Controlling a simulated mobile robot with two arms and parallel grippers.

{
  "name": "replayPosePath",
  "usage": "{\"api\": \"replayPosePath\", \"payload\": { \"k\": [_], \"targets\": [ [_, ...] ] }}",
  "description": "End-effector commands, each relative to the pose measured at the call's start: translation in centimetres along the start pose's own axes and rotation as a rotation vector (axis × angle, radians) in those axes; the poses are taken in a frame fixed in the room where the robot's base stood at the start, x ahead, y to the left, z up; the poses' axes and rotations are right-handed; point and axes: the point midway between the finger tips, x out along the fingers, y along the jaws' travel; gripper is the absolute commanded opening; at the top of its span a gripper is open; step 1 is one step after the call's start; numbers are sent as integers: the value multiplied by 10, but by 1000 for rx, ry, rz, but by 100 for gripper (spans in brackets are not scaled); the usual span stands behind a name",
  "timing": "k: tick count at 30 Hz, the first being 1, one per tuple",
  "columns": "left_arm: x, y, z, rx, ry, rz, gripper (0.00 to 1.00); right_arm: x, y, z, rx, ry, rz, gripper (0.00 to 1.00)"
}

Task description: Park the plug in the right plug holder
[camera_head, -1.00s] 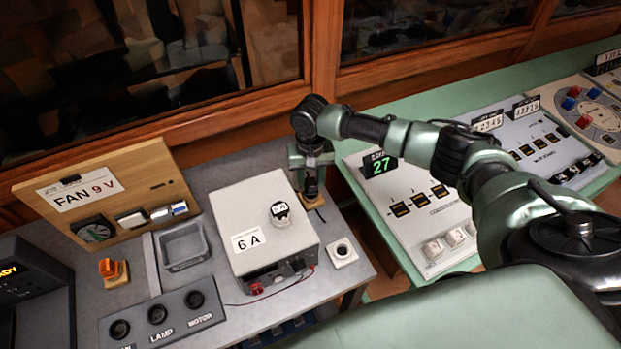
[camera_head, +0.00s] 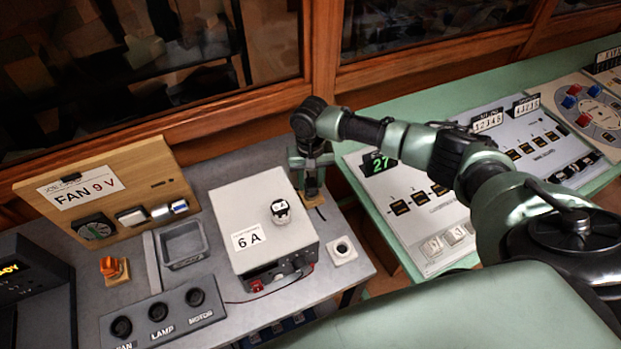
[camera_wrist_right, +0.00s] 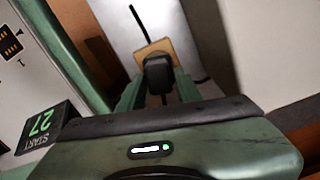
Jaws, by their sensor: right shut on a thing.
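My right gripper (camera_head: 311,185) is at the back right corner of the grey table, pointing down. In the right wrist view it also shows (camera_wrist_right: 158,88), its two green fingers shut on a black plug (camera_wrist_right: 158,72). The plug is over or against a small square wooden block (camera_wrist_right: 150,48), which also shows in the head view (camera_head: 315,202). The plug hides the block's middle, so I cannot tell whether it is seated in it. A thin dark strip or cord runs out from the block. My left gripper is not in view.
A grey box (camera_head: 252,205) marked 6 A stands just left of my right gripper. A white square socket (camera_head: 342,250) is in front. A wooden FAN 9 V board (camera_head: 110,195) is at left. A green table (camera_head: 400,262) with panels lies under my right arm. A wooden window frame is behind.

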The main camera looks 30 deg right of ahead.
Motion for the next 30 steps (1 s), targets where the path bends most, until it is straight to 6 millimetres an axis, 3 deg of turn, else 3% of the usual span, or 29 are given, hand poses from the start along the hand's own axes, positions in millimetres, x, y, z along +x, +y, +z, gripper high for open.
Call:
{"api": "replayPosePath", "payload": {
  "k": [30],
  "targets": [
    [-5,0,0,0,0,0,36,5,1,-1,0,1,1,0]
  ]
}}
